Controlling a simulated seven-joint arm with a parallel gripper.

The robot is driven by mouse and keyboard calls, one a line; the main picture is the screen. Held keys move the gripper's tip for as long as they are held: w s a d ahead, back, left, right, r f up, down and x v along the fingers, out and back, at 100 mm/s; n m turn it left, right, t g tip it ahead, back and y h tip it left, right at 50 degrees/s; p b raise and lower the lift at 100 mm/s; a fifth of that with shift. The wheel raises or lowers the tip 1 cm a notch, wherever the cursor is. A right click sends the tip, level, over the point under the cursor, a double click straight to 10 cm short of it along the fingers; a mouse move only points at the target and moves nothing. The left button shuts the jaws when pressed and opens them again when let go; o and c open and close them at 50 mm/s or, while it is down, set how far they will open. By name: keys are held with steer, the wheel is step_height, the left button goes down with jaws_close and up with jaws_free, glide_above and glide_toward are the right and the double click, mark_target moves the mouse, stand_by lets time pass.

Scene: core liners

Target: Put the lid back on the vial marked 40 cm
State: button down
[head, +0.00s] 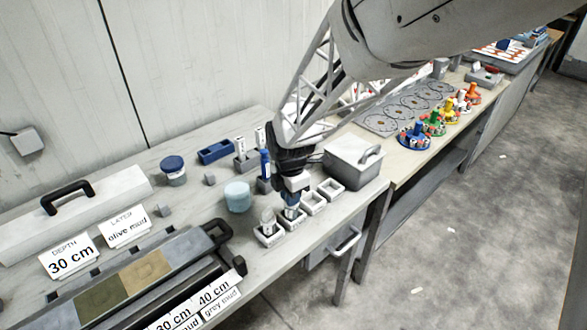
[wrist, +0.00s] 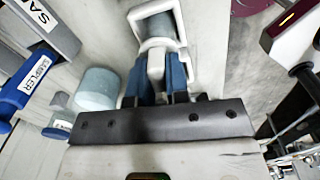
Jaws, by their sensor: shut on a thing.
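My gripper (head: 291,203), with blue fingers, points down over the row of small white holders at the bench's front edge. In the wrist view its fingers (wrist: 155,82) are shut on a pale grey piece (wrist: 156,62). I cannot tell whether it is the lid or part of a vial. Just beyond it a white holder (wrist: 183,45) surrounds a grey round thing (wrist: 155,27). In the head view a grey vial-like piece (head: 268,216) stands upright in the holder left of my gripper. No 40 cm mark is readable on a vial; a card (head: 215,294) reads 40 cm, gray mud.
A light-blue cylinder (head: 238,197) stands left of my gripper, also in the wrist view (wrist: 97,92). Samplers (head: 265,164) stand behind. A core tray (head: 135,278) lies at front left.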

steer(key=c, duration=0.5)
jaws_free()
steer(key=shift+c, duration=0.2)
steer(key=shift+r, duration=0.25)
steer(key=shift+r, duration=3.25)
steer(key=shift+c, duration=0.2)
jaws_close()
steer(key=shift+f, duration=2.4)
